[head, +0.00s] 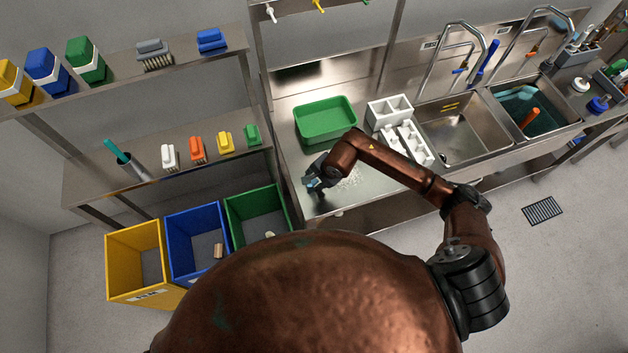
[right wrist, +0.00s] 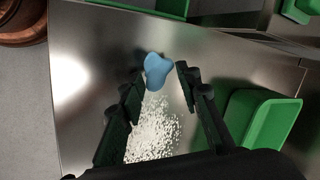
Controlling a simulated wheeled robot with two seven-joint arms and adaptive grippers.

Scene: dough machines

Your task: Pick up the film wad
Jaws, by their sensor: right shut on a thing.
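The film wad (right wrist: 157,70) is a small, light blue, lobed lump in the right wrist view. It sits between the fingertips of my right gripper (right wrist: 160,74), which is shut on it with the fingers spread by its width. In the head view my right gripper (head: 314,182) is over the left end of the steel counter, and the wad there is hard to tell from the fingers. Whether the wad is clear of the counter I cannot tell. My left gripper is not in view.
White granules (right wrist: 152,135) lie scattered on the steel counter (head: 300,110) beside the wad. A green tray (head: 326,120) and a white rack (head: 390,112) stand behind. Sinks (head: 462,132) are to the right. Yellow, blue and green bins (head: 262,190) stand at the left.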

